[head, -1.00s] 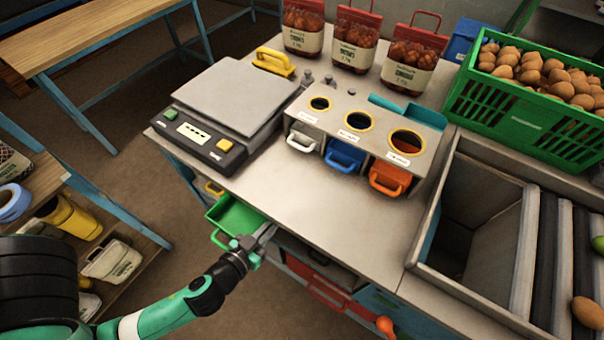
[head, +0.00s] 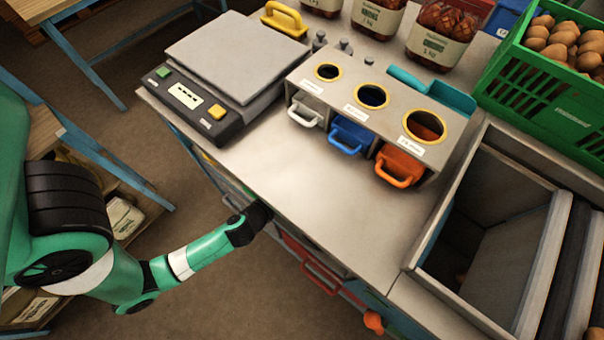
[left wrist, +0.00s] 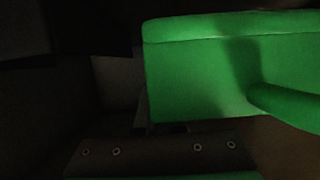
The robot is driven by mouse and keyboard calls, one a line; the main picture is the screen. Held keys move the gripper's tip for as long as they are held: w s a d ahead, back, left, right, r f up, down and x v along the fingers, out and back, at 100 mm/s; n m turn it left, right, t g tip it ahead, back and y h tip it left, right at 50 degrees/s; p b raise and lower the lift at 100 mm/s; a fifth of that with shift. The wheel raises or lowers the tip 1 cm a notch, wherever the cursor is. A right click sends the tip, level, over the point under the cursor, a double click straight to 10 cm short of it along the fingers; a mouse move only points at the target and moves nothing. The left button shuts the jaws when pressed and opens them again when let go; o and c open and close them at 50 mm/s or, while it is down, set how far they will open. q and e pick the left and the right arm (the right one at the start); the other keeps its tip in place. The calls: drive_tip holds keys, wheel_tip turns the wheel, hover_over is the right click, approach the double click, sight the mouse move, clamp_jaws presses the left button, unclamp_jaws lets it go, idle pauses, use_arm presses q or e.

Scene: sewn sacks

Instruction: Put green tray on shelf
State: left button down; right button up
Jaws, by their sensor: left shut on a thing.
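The green tray (left wrist: 195,75) fills the upper right of the left wrist view, close to the camera, with its rounded green handle (left wrist: 285,103) at the right. My left gripper (head: 259,214) reaches the front edge of the bench, and its fingers are hidden below that edge in the head view. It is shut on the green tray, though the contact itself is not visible. In the head view the tray is hidden under the bench edge. A wooden shelf (head: 43,128) shows at the left, partly behind my arm. My right gripper is not in view.
The metal bench (head: 300,205) holds a scale (head: 230,65) and a sorter with white, blue and orange drawers (head: 400,165). A red handle (head: 322,278) sticks out from the bench front. A dark bar with round fasteners (left wrist: 157,149) lies low in the wrist view.

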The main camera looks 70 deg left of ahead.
use_arm(q)
drive_tip(key=f+b, duration=0.3)
drive_tip(key=f, duration=0.1)
drive_tip(key=shift+w+a, duration=0.25)
drive_tip(key=shift+w, duration=0.1)
drive_tip(key=shift+s+d, duration=0.15)
drive_tip(key=shift+s, duration=0.05)
drive_tip(key=shift+f, duration=0.1)
drive_tip(key=c, duration=1.4)
unclamp_jaws()
drive_tip(key=shift+w, duration=0.1)
drive_tip(key=shift+c, duration=0.2)
drive_tip(key=o, duration=0.4)
